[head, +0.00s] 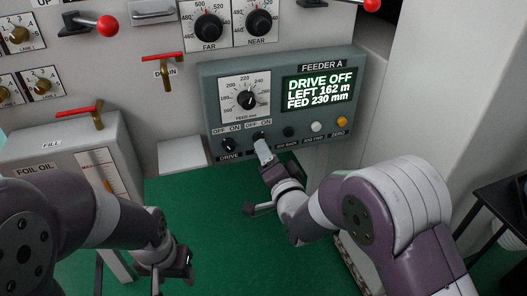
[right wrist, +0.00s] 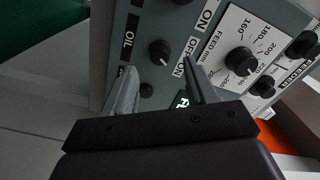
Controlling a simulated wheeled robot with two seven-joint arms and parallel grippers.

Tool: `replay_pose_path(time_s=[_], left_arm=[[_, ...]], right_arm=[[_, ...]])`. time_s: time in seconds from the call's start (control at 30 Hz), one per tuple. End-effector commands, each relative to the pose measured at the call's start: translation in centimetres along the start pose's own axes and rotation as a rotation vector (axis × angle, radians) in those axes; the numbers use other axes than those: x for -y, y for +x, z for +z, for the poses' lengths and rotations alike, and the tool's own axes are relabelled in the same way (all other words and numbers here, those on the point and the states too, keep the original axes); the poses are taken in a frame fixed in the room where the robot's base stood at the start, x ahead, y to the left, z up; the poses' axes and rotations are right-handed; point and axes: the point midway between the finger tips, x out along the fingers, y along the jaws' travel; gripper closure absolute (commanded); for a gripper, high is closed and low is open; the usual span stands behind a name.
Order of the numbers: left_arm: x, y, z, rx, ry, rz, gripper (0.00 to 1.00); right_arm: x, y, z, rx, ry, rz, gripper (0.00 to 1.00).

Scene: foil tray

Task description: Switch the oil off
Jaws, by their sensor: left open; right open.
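The grey FEEDER A panel (head: 215,95) carries two OFF/ON knobs at its lower left. The oil knob (head: 258,136) is partly hidden by my right gripper (head: 262,146), which is open right in front of it. In the right wrist view the black oil knob (right wrist: 160,52), beside its OIL label, lies between and just beyond the open fingertips (right wrist: 159,68). Its pale mark seems to point toward the ON side. I cannot tell whether the fingers touch it. My left gripper (head: 184,262) is open and empty, low at the left, away from the panel.
The drive knob (head: 229,145) sits just left of the oil knob, a black button (head: 289,132) just right. The feed dial (head: 247,99) is above. The display (head: 318,89) reads DRIVE OFF, LEFT 162 m, FED 230 mm. The foil oil box (head: 50,150) stands left.

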Motion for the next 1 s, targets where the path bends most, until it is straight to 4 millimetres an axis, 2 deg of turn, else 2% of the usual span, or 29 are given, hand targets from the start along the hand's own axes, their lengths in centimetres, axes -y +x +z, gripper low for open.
replay_pose_path(time_s=[0.1,0.2,0.53,0.7,1.0], left_arm=[[0.0,1.1,0.1,0.0,0.0,0.0,0.44],[0.0,1.3,0.2,0.0,0.0,0.0,0.44],[0.0,1.3,0.1,0.0,0.0,0.0,0.44],[0.0,1.3,0.1,0.0,0.0,0.0,0.44],[0.0,1.3,0.1,0.0,0.0,0.0,0.44]], right_arm=[[-0.3,2.3,0.1,-0.001,-0.001,-0.001,0.43],[-0.2,3.6,0.1,0.0,-0.001,0.0,0.43],[0.0,4.2,0.0,0.001,-0.002,0.002,0.43],[0.0,4.2,0.0,0.001,-0.002,0.002,0.99],[0.0,4.2,0.0,0.001,-0.026,0.002,0.99]])
